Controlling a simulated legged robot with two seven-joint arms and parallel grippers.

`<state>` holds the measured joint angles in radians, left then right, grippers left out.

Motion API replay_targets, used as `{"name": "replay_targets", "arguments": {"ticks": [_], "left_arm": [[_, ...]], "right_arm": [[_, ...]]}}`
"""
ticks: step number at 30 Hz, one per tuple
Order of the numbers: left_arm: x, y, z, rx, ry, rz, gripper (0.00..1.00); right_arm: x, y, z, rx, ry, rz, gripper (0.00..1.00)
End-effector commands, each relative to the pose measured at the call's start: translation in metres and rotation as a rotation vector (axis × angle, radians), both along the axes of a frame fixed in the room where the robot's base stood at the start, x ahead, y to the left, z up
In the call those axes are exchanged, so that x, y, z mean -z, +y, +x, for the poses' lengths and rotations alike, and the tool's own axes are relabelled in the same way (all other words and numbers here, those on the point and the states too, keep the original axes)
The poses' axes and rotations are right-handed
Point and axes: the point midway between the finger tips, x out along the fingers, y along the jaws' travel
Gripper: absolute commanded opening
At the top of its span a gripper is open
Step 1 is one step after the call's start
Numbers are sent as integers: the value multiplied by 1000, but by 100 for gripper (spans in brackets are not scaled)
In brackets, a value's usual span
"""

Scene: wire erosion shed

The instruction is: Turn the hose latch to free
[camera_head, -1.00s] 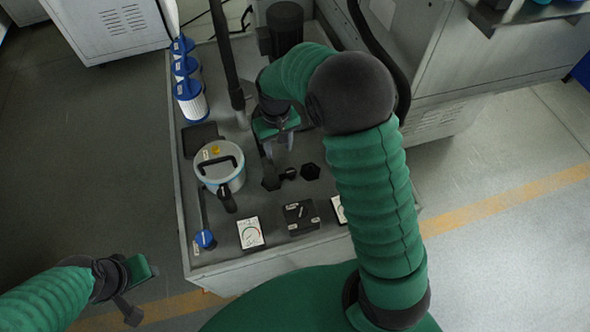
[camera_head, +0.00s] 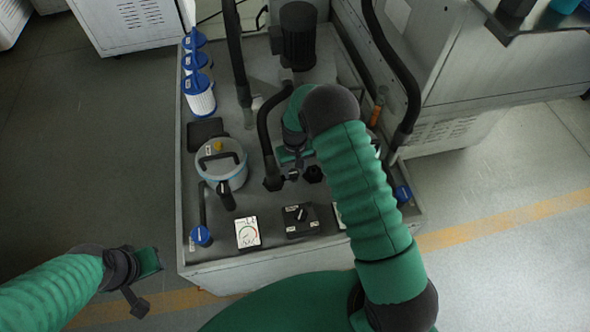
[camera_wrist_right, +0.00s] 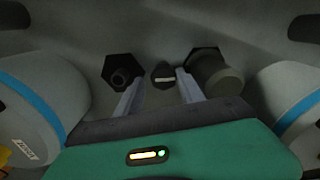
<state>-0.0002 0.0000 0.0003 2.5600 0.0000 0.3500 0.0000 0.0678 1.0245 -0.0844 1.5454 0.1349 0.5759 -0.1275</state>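The hose latch (camera_wrist_right: 162,76) is a small dark knob with a pale mark. In the right wrist view it sits between two dark hexagonal fittings, the left fitting (camera_wrist_right: 122,72) and the right fitting (camera_wrist_right: 213,72). My right gripper (camera_wrist_right: 160,85) is open, with one pale finger on each side of the latch and small gaps showing. In the head view, the right gripper (camera_head: 293,158) is partly hidden by its wrist, just behind the latch (camera_head: 292,175). My left gripper (camera_head: 142,280) is at lower left, away from the bench; its fingers do not show clearly.
A lidded canister (camera_head: 221,160) stands left of the latch. A black hose (camera_head: 264,130) runs close to the gripper's left. Blue-capped filters (camera_head: 199,95) stand at the back left.

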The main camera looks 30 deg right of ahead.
Motion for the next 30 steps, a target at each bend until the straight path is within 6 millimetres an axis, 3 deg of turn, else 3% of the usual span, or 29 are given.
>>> {"name": "replay_targets", "arguments": {"ticks": [8, 18, 30], "left_arm": [[0, 0, 0, 0, 0, 0, 36], [0, 0, 0, 0, 0, 0, 36], [-2, 0, 0, -1, 0, 0, 36]], "right_arm": [[3, 0, 0, -1, 0, -2, 43], [3, 1, 0, -1, 1, 0, 0], [3, 0, 0, 52, 1, -1, 0]]}}
